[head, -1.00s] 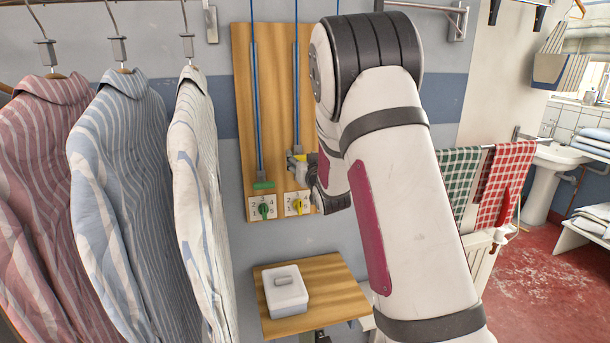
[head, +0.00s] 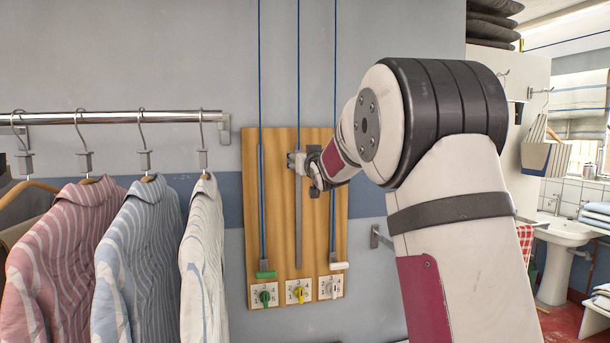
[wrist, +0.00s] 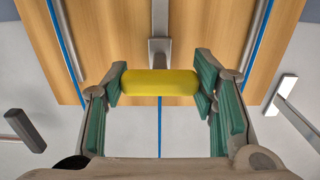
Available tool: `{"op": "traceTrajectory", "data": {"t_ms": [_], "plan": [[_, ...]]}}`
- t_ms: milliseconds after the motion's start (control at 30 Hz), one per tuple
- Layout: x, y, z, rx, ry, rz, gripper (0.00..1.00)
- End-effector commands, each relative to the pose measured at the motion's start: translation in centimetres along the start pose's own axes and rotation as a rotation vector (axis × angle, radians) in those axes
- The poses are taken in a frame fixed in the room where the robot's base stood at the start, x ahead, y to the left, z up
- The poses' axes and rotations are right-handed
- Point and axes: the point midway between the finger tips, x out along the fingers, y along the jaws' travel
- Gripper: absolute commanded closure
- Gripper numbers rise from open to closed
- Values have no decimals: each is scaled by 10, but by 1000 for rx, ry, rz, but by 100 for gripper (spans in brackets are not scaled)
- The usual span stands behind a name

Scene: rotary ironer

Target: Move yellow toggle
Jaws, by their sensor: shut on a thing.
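The yellow toggle (wrist: 160,83) is a short yellow bar on a grey slider at the middle rail of a wooden wall board. My gripper (wrist: 160,88) is shut on it in the wrist view, with a green-padded finger at each end of the bar. In the head view my gripper (head: 300,162) is near the top of the middle rail (head: 298,225). The toggle is hidden there by my gripper. A yellow dial (head: 299,295) sits on a numbered plate below that rail.
The board (head: 284,215) also carries a green handle (head: 265,274) and a white handle (head: 339,265), both low on their rails. A green dial (head: 265,297) and a white dial (head: 331,288) sit below. Striped shirts (head: 135,250) hang close at left.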

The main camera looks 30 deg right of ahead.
Motion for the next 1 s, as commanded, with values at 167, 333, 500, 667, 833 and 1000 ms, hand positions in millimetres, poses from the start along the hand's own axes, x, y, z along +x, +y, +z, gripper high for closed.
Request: {"op": "traceTrajectory", "data": {"t_ms": [167,333,500,667,833,1000], "plan": [[0,0,-6,0,-1,1,98],[0,0,-8,0,2,0,98],[0,0,-9,0,6,0,39],[0,0,-7,0,1,0,27],[0,0,-5,0,-2,0,27],[-7,0,-5,0,-2,0,27]]}}
